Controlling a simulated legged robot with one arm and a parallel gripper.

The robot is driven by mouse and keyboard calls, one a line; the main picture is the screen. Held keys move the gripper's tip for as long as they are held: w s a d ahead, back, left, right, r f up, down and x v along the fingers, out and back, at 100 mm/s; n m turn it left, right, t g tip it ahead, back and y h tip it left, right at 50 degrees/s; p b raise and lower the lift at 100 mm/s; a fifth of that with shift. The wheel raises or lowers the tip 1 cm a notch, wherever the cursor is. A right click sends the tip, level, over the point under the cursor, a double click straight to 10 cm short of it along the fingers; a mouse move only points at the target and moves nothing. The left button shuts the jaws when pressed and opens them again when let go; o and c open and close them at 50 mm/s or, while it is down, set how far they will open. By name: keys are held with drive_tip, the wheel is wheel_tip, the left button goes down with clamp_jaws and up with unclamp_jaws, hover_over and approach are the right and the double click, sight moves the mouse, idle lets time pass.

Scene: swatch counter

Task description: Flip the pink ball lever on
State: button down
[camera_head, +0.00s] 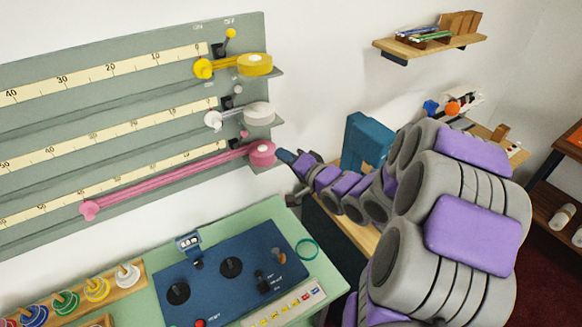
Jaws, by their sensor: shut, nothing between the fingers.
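The small pink ball lever (244,133) is on the grey-green wall panel, in the lowest row, just above the right part of the pink slider bar (170,180). Its base is partly hidden, and its tilt is too small to tell surely. "ON" is printed at the panel's top left of the levers, "OFF" to the right. My gripper (285,156) is shut and empty, just right of the round pink end (262,153) of the bar. I cannot tell whether it touches it. My arm reaches in from the lower right.
A yellow ball lever (231,33) and a white one (238,89) sit in the rows above, beside yellow and white sliders. Below is a green counter (215,237) with a blue control box (205,285) and spools. A teal block (367,140) stands behind my arm.

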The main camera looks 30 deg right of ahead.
drive_tip(key=b+v, duration=0.2)
drive_tip(key=b, duration=0.2)
drive_tip(key=shift+s, duration=0.15)
drive_tip(key=shift+a, duration=0.15)
